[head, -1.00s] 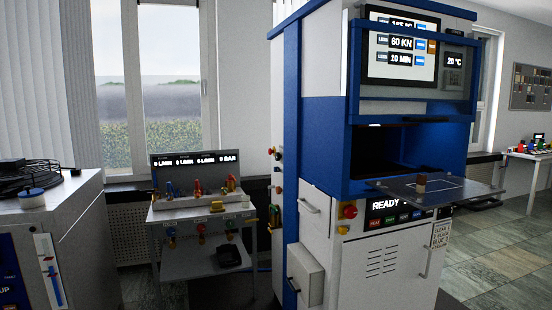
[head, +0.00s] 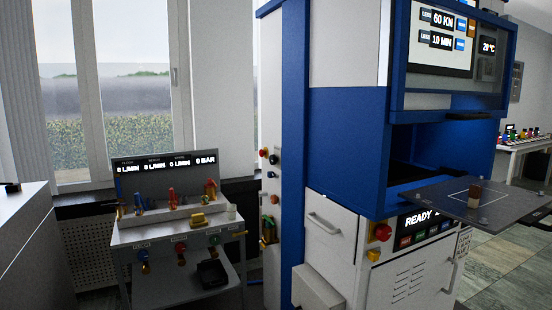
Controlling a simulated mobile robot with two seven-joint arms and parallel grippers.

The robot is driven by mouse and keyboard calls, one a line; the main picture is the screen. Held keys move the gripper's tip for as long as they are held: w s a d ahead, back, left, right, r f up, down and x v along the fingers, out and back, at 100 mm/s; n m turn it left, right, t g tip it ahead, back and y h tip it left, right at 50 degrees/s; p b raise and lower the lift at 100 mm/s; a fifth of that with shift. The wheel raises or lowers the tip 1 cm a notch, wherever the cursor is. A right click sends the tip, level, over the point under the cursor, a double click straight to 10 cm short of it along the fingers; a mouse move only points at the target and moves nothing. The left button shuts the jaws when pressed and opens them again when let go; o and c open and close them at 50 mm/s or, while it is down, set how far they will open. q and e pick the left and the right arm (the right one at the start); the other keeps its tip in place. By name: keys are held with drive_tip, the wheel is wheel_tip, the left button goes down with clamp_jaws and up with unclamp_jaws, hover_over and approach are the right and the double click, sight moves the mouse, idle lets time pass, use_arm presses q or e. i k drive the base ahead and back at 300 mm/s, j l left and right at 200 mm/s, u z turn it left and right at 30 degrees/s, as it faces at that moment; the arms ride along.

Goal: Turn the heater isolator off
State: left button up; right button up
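No control in the head view carries a readable heater isolator label, so I cannot tell which one it is. The tall blue and white press (head: 345,135) stands at centre right. Its narrow left side carries a red knob (head: 263,153), a small dark knob (head: 273,159) and red and green handles (head: 268,230) lower down, all seen at a steep angle. A red button (head: 381,231) on a yellow base sits on the front, left of the display reading READY (head: 414,218). Neither of my grippers is in view.
A service bench (head: 172,232) with coloured valves and flow displays (head: 167,164) stands left of the press, below the window. A grey plate (head: 505,205) with a small brown block (head: 474,190) juts from the press front. A white cabinet (head: 30,240) fills the lower left.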

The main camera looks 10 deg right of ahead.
sight(274, 160)
drive_tip(key=i+j+z, duration=0.35)
drive_tip(key=i+j, duration=0.55)
drive_tip(key=i, duration=0.05)
